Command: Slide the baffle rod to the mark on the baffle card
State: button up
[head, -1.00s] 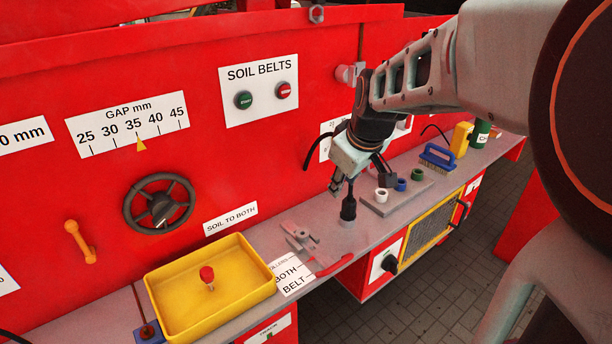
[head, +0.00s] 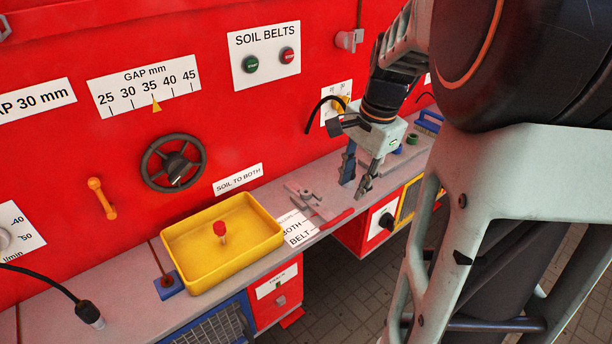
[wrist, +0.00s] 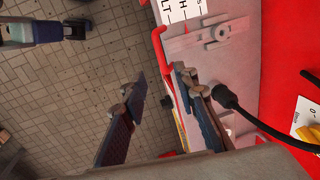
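The red baffle rod (head: 338,219) lies low along the front edge of the ledge, just right of the white baffle card (head: 299,228), whose visible words are "BOTH" and "BELT". The rod also shows in the wrist view (wrist: 163,48), beside the card (wrist: 181,9). A grey clamp-like fitting (head: 305,195) sits behind the rod; it shows in the wrist view (wrist: 220,32). My gripper (head: 357,183) is open and empty, right of the rod's right end. In the wrist view its fingers (wrist: 160,80) stand apart, the rod beyond their tips. Which card line is the mark is unclear.
A yellow tray (head: 190,277) with a red knob stands left of the card. A black plug on a cable (wrist: 226,97) is close to my right finger in the wrist view. The red wall (head: 310,85) rises behind. Tiled floor (head: 325,275) lies below the ledge.

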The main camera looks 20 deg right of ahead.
aim_at(342, 215)
jog(key=f, duration=0.3)
jog(key=w+f, duration=0.1)
jog(key=f, duration=0.3)
jog(key=w+f, duration=0.1)
jog(key=f, duration=0.2)
jog(key=shift+a+f, duration=0.2)
jog(key=shift+a, duration=0.05)
grip_shut()
